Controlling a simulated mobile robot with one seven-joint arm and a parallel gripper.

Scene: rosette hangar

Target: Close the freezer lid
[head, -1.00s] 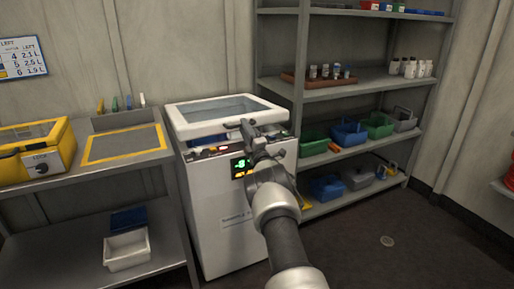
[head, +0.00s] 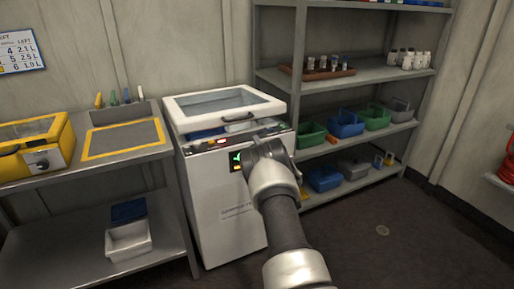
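The white chest freezer (head: 222,205) stands between the steel bench and the shelf rack. Its lid (head: 180,120), a white frame around a glass pane, is partly raised, tilted over the body. A dark gap shows under its front edge, with something blue inside. A dark handle (head: 238,117) shows on the lid's front edge. My gripper (head: 264,147) is in front of the freezer's upper right front, below the lid edge and apart from the handle. My own wrist hides its fingertips, so I cannot tell its opening.
The steel bench (head: 95,167) at left holds a yellow case (head: 35,145) and a yellow-bordered mat (head: 122,140). The rack (head: 345,82) close on the right carries coloured bins and bottles. Dark floor (head: 390,260) is clear at right.

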